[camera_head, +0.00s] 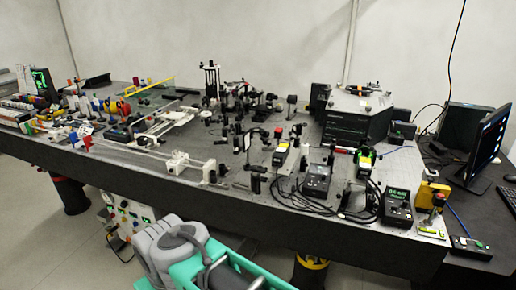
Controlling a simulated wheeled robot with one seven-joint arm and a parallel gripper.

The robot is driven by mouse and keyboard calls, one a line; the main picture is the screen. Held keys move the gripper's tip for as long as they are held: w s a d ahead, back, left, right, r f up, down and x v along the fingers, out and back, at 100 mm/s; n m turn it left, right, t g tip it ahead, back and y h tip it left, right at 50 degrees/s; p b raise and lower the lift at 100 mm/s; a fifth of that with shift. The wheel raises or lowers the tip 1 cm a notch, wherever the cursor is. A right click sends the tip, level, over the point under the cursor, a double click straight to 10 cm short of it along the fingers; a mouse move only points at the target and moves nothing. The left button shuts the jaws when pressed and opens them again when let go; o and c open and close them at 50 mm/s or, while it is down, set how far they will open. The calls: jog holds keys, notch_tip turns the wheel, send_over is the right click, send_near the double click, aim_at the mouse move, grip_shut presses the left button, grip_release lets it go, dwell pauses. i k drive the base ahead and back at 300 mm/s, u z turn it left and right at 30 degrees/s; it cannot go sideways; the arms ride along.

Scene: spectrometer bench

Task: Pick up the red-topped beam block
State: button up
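A small upright block with a red top (278,133) stands among the optics near the middle of the bench (235,198). It looks like the beam block, but it is too small to be certain. Other small red-topped parts also show, including one on a yellow unit (437,198) at the right front corner. My arm's grey and teal links show at the bottom centre, in front of the bench edge. My gripper is not in view, and nothing held can be seen.
A display box (397,206) and a black controller (317,180) stand near the front right, with loose black cables between them. A large dark housing (352,120) stands behind. Crowded mounts, rails and colourful parts fill the left. A monitor (487,146) stands at far right.

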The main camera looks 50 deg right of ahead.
aim_at(278, 131)
jog(key=i, duration=1.3)
jog(key=z, duration=0.05)
